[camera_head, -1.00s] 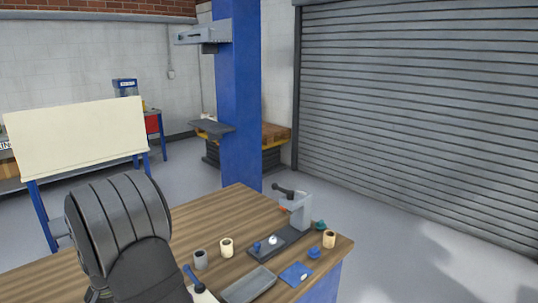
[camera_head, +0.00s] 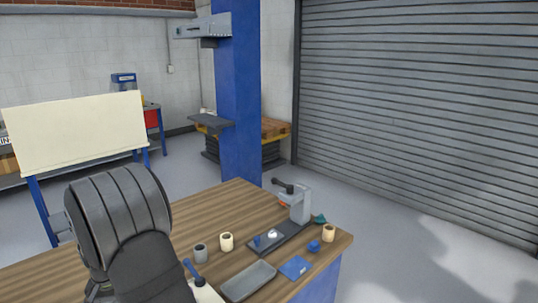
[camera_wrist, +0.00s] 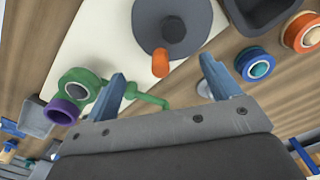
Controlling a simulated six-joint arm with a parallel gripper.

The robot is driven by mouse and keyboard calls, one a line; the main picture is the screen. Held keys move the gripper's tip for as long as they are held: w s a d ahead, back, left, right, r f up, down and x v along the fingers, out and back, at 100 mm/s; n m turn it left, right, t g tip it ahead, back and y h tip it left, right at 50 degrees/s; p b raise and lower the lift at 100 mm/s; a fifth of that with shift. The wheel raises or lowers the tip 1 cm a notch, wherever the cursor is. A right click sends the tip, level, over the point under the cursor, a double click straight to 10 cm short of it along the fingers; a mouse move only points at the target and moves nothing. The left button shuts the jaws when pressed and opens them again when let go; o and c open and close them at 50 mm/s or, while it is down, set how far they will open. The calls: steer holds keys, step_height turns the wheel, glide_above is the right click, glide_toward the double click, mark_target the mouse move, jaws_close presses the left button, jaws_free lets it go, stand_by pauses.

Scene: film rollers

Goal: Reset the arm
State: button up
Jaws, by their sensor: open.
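My gripper (camera_wrist: 162,68) is open in the wrist view, its two blue-grey fingers spread wide with nothing held between them. Beyond the fingers is a pale board (camera_wrist: 95,45) carrying a grey round part (camera_wrist: 158,20) with an orange handle (camera_wrist: 160,64). A green part (camera_wrist: 95,85) with a purple ring (camera_wrist: 62,111) is near the left finger; I cannot tell if they touch. In the head view my gripper is out of sight and only my dark arm shows at lower left.
On the wooden bench (camera_head: 215,205) stand a grey fixture (camera_head: 298,205), a grey tray (camera_head: 248,281), a blue plate (camera_head: 295,268) and small cylinders such as a cream one (camera_head: 226,242). A blue column (camera_head: 240,100) rises behind. Bare wood lies at the bench's back left.

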step_height(320, 180, up, 4)
steer(key=shift+f, duration=0.1)
step_height(320, 180, down, 8)
steer(key=shift+r, duration=0.2)
steer(key=r, duration=0.9)
steer(key=shift+s+d+r, duration=0.1)
steer(key=shift+d+r, duration=0.2)
steer(key=shift+w+a+f+n, duration=0.25)
steer(key=shift+a+f+n, duration=0.3)
steer(key=shift+n, duration=0.25)
steer(key=shift+w+a+f+n+t+y, duration=0.15)
steer(key=shift+a+f+n, duration=0.25)
steer(key=shift+f+n, duration=1.05)
steer(key=shift+w+a+f+n+t+y, duration=0.1)
steer(key=shift+w+a+f+n, duration=0.3)
steer(key=shift+f+n, duration=1.05)
steer(key=shift+w+a+f+n+t+y, duration=0.15)
steer(key=shift+a+f+n, duration=0.4)
steer(key=shift+n, duration=1.65)
steer(key=shift+d, duration=0.1)
